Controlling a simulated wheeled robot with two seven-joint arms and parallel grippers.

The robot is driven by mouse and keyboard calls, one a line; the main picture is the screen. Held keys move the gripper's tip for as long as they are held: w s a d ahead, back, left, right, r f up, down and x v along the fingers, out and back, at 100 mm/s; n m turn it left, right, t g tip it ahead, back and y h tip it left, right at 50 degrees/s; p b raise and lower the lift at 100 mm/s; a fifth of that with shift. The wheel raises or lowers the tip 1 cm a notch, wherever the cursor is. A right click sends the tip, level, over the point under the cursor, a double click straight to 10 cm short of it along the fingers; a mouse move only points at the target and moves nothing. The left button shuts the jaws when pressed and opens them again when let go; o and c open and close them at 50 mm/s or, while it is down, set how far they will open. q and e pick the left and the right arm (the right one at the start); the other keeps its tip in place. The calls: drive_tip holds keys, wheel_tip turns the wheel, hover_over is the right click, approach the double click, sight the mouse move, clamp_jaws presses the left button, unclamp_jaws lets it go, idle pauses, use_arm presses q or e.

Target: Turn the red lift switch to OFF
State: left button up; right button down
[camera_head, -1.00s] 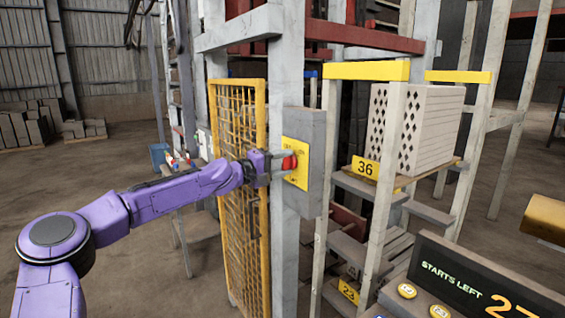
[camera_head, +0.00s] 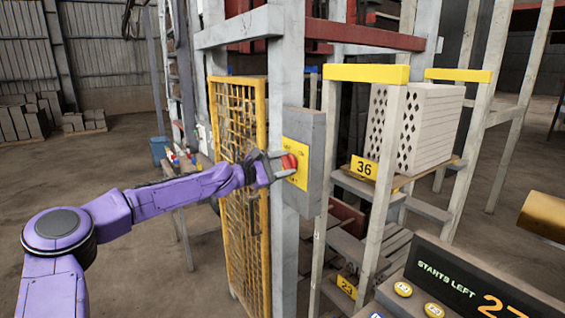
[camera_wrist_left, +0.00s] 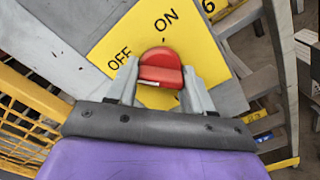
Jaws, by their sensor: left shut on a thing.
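The red lift switch (camera_head: 289,162) is a round red knob on a yellow plate (camera_head: 303,149), fixed to a grey box (camera_head: 316,130) on the post. In the left wrist view the red knob (camera_wrist_left: 160,66) sits between the two grey fingers of my left gripper (camera_wrist_left: 160,82), which is shut on it. The yellow plate (camera_wrist_left: 120,40) shows "OFF" to the knob's upper left and "ON" above it. The plate looks tilted in that view. In the head view my left gripper (camera_head: 279,167) reaches the knob from the left. I cannot tell which word the knob points to. My right gripper is not in view.
A yellow mesh gate (camera_head: 238,150) stands just left of the post, beside my forearm. A rack with white hollow bricks (camera_head: 425,125) and a "36" tag (camera_head: 364,168) stands right of the box. A "STARTS LEFT" display (camera_head: 470,285) is at the lower right.

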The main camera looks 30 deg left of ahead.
use_arm(q)
drive_tip(key=shift+r+n, duration=0.1)
drive_tip(key=shift+n, duration=0.4)
drive_tip(key=o, duration=1)
drive_tip(key=shift+o, duration=0.2)
drive_tip(key=shift+w+d, duration=0.1)
drive_tip(key=shift+w, duration=0.05)
